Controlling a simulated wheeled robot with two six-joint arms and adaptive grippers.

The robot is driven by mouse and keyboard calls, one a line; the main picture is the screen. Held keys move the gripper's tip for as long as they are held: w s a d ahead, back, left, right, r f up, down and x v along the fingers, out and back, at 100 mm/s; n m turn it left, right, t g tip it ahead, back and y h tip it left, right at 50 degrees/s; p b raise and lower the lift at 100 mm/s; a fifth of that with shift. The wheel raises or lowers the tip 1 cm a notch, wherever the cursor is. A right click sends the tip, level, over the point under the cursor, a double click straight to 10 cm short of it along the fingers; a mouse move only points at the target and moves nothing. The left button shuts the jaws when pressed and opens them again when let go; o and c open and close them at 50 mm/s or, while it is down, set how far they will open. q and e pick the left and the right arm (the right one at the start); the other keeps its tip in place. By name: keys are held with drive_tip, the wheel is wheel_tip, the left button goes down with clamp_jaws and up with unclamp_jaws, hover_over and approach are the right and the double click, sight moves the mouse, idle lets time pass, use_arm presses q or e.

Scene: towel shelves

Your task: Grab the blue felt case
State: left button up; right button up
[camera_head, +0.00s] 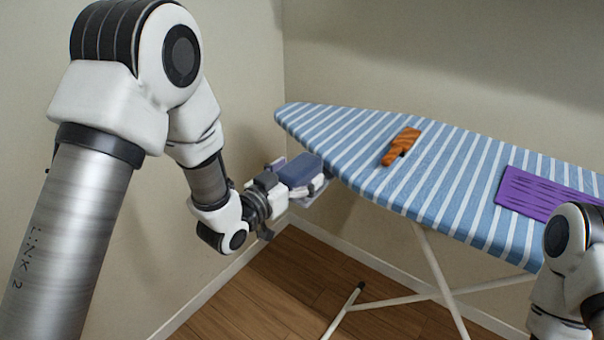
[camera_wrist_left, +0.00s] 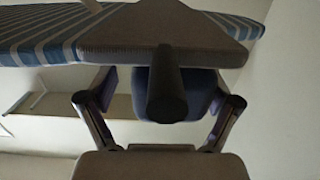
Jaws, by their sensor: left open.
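The blue felt case (camera_head: 301,168) shows in the head view as a blue-grey block just off the left tip of the ironing board. My left gripper (camera_head: 305,185) is at it, partly hidden behind its own wrist. In the left wrist view the dark blue case (camera_wrist_left: 205,92) lies between the two spread fingers of my left gripper (camera_wrist_left: 165,100). The jaws are open, and I cannot tell whether either finger touches it. A dark rounded bar (camera_wrist_left: 167,90) covers part of the case there. My right gripper is outside both views.
The blue-and-white striped ironing board (camera_head: 350,155) stands right of the left gripper on white legs (camera_head: 440,275). An orange-brown striped piece (camera_head: 401,146) and a purple mat (camera_head: 545,192) lie on it. Walls stand close behind and left. My right arm (camera_head: 570,250) shows at the right edge.

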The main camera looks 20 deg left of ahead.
use_arm(q)
drive_tip(key=shift+s, duration=0.1)
drive_tip(key=c, duration=1.3)
drive_tip(key=shift+a, duration=0.1)
drive_tip(key=shift+c, duration=0.2)
